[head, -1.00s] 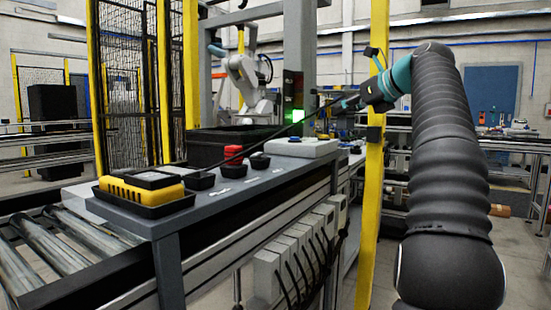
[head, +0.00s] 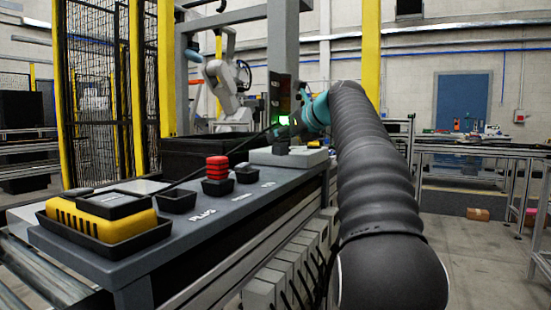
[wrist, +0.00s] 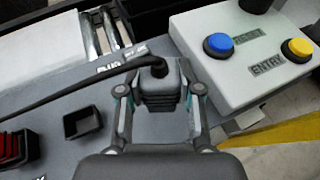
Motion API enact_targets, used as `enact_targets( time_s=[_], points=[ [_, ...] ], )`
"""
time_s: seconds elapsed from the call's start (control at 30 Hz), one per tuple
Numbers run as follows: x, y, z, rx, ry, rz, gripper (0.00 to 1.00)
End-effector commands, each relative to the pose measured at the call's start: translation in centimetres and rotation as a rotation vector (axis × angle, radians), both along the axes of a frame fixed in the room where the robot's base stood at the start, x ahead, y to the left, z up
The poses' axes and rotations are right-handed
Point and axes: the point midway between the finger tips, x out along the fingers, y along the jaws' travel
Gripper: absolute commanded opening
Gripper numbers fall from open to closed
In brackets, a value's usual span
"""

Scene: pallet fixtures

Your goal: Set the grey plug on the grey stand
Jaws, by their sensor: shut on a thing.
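The grey plug (wrist: 158,88) is ribbed, with a black cable leading left from its top in the wrist view. My gripper (wrist: 160,95) is shut on its sides and holds it over the grey bench. Any gap beneath the plug is hidden. Another such cup (head: 176,201) is nearer. I cannot tell which is the grey stand.
A pale button box (wrist: 238,60) with blue and yellow buttons is close right of the gripper. A red stacked piece (head: 217,168) sits in a cup. A yellow-black unit (head: 100,215) lies in a tray on the near bench end. A black bin (head: 205,152) stands behind.

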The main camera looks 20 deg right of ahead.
Motion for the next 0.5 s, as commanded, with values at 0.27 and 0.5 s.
enact_targets(
  time_s=[0.27, 0.5],
  points=[
    [1.0, 1.0, -1.8, 0.001, 0.000, 0.001, 0.00],
    [1.0, 1.0, -4.7, 0.001, 0.000, 0.000, 0.00]
  ],
)
